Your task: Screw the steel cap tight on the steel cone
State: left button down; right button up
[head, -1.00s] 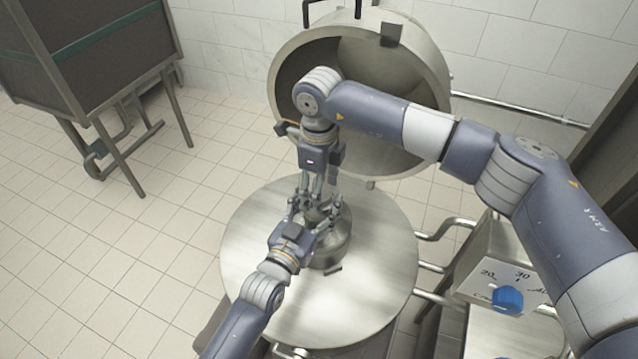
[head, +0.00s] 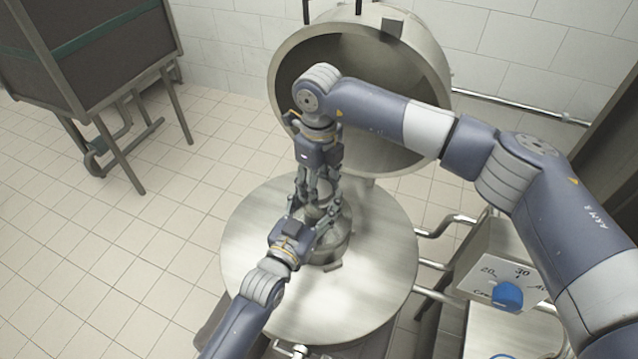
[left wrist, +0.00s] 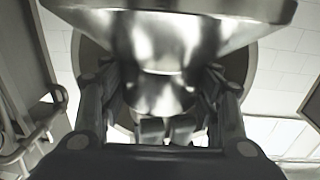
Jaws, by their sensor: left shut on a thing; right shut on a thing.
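The steel cone (head: 332,248) stands upright on the round steel plate, wide base down and narrowing upward. It fills the top of the left wrist view (left wrist: 165,40), where it appears upside down. My left gripper (head: 314,222) comes in from the front left and is shut around the cone's upper part; its fingers flank the cone in the left wrist view (left wrist: 163,96). My right gripper (head: 318,198) points down from above, shut at the cone's top. The steel cap is mostly hidden between its fingers, so I cannot tell how it is seated.
The round plate (head: 370,290) has bare room around the cone. A large open steel vessel (head: 425,70) stands behind. A control box with a blue knob (head: 507,296) and steel pipes (head: 450,222) are at the right. A dark rack (head: 85,45) is at the back left.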

pick_arm(q)
jog(key=shift+r, duration=0.2)
pick_arm(e)
jog(key=o, duration=1.2)
jog(key=shift+c, duration=0.2)
jog(key=shift+r, duration=0.15)
jog(key=shift+r, duration=2.15)
jog(key=shift+c, duration=0.4)
jog(key=shift+r, duration=0.15)
notch_tip(320, 180, up, 3)
jog(key=n, duration=0.3)
jog(key=shift+r, duration=0.1)
